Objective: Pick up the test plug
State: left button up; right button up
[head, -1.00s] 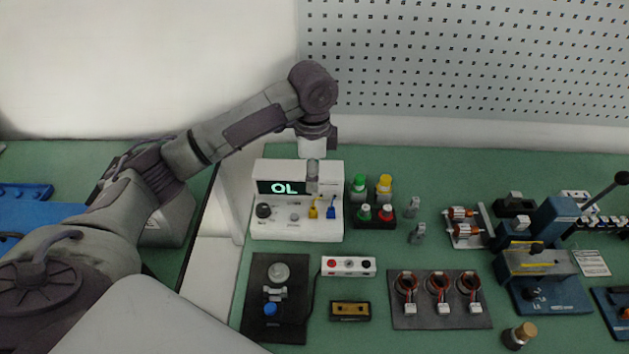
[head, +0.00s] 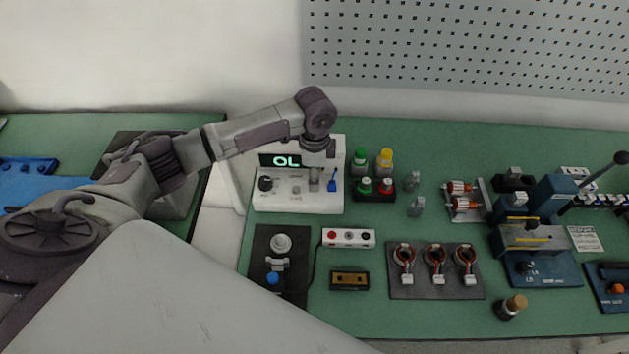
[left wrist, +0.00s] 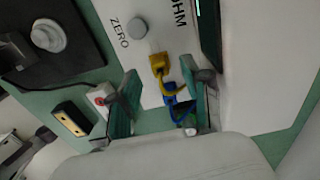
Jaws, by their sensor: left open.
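The white meter (head: 258,200) with a lit "OL" display stands at the back of the bench. A yellow plug (left wrist: 159,65) and a blue plug (left wrist: 171,93), each with a looped lead, are at its front face; I cannot tell which one is the test plug. The blue plug (head: 332,186) also shows in the head view, while the yellow one is hidden there. My right gripper is out of view.
A grey knob (left wrist: 138,28) is beside the yellow plug. Green and yellow capped bottles (head: 384,163) stand right of the meter. A black fixture (head: 262,245) and a white socket box (head: 348,238) lie in front. A pegboard (head: 470,45) is behind.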

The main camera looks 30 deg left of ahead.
pick_arm(q)
notch_tip(320, 180, down, 2)
jog(key=shift+f, duration=0.25)
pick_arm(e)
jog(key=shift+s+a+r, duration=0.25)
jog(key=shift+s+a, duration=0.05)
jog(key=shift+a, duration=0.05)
pick_arm(q)
grip_shut()
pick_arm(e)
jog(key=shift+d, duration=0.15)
pick_arm(q)
jog(key=shift+r, duration=0.1)
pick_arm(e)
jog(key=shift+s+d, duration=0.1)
